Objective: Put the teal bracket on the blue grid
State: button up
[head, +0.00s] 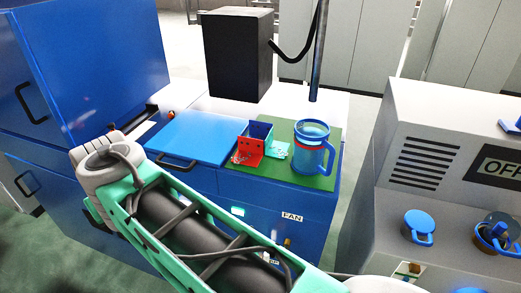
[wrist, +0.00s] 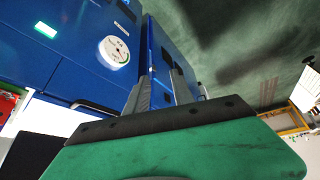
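In the head view a small teal piece (head: 277,149), which looks like the teal bracket, lies on the green mat (head: 316,181) beside a red perforated bracket (head: 248,152). A dark blue upright piece (head: 260,131) stands just behind them; I cannot tell whether it is the blue grid. My gripper (wrist: 163,80) shows only in the wrist view. Its two grey fingers are apart with nothing between them, and they point toward a blue cabinet front. It is away from the bracket, and the head view does not show it.
A blue mug (head: 311,147) stands on the mat right of the brackets. A blue panel with a handle (head: 187,138) lies to their left. A black box (head: 238,54) and a vertical pole (head: 318,50) rise behind. A grey machine (head: 437,150) stands at the right.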

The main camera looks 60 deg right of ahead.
aim_at(278, 143)
jog(key=s+d+r+m+h+b, duration=0.1)
jog(key=s+d+m+h+b, duration=0.1)
jog(key=d, duration=0.7)
jog(key=s+d+r+m+g+h+b, duration=0.1)
jog(key=s+d+m+b, duration=0.2)
jog(key=d, duration=0.7)
jog(key=s+d+r+m+g+h+b, duration=0.1)
jog(key=s+d+m+h+b, duration=0.1)
jog(key=d+b, duration=0.4)
jog(key=shift+s+d+m+h, duration=0.15)
jog(key=shift+s+d+m, duration=0.1)
jog(key=shift+d+m, duration=0.55)
jog(key=shift+s+d+m+h, duration=0.2)
jog(key=shift+d+m, duration=0.4)
jog(key=shift+d, duration=0.35)
jog(key=s+d+r+m, duration=0.1)
jog(key=s+d, duration=0.1)
jog(key=s+d+m+g+b, duration=0.1)
jog(key=s+d, duration=0.1)
jog(key=s, duration=0.1)
jog(key=s+d+r+m+h+b, duration=0.1)
jog(key=s+d, duration=0.1)
jog(key=d, duration=0.1)
jog(key=shift+s+r+g, duration=0.3)
jog(key=shift+s+g, duration=0.1)
jog(key=b+x, duration=0.1)
jog(key=x, duration=0.5)
jog(key=shift+w+d+f, duration=0.2)
jog(key=shift+f, duration=0.05)
grip_shut()
